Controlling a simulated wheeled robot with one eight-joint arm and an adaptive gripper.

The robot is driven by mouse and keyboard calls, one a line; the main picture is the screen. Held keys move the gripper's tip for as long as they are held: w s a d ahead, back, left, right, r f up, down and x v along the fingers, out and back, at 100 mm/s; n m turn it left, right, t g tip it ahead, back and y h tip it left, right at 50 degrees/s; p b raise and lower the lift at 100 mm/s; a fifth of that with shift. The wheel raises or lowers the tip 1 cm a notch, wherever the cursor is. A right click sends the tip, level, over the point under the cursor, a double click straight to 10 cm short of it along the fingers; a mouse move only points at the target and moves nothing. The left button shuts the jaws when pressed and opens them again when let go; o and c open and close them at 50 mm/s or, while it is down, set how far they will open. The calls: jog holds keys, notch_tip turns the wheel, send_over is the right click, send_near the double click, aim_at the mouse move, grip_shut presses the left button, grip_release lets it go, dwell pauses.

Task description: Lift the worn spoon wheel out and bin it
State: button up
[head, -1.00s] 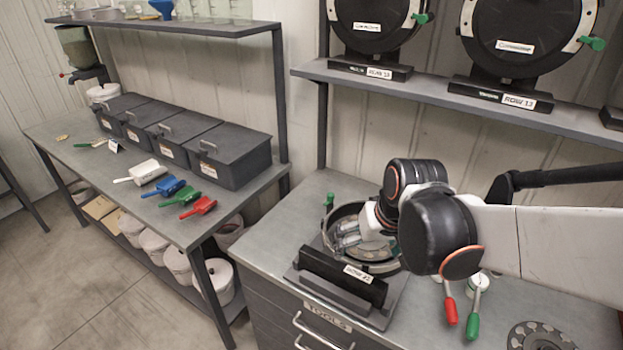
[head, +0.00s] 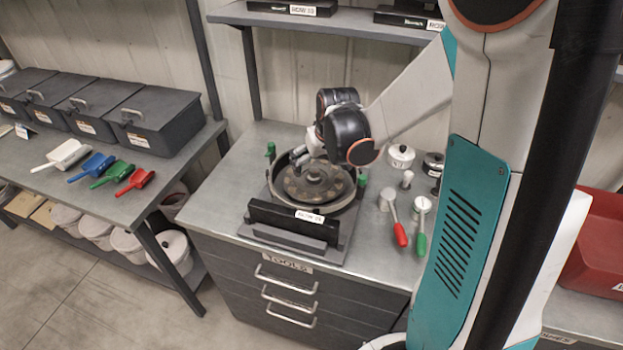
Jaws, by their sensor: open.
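The seed meter (head: 297,231) lies on the grey bench with its housing open upward and a white label on its front block. A dark, brownish worn spoon wheel (head: 318,184) sits inside the round housing, with a raised hub at its middle. My gripper (head: 304,160) is at the back left of the housing, just above the wheel's far side. It is open, with nothing seen between its fingers. My wrist hides part of it and part of the housing's back rim, and I cannot tell whether the fingers touch the wheel.
Red-handled (head: 400,234) and green-handled (head: 421,243) tools lie right of the meter, near small lidded pots (head: 400,157). A red open container (head: 603,240) is at the right edge, partly behind my arm. Coloured scoops (head: 113,174) lie on the left table. A shelf (head: 340,24) overhangs the back.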

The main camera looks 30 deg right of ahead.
aim_at(316, 173)
jog(key=shift+d+b+x, duration=0.2)
jog(key=shift+b+x, duration=0.85)
jog(key=shift+x, duration=2.85)
jog(key=shift+s+r, duration=0.1)
jog(key=c, duration=0.8)
jog(key=shift+c, duration=0.2)
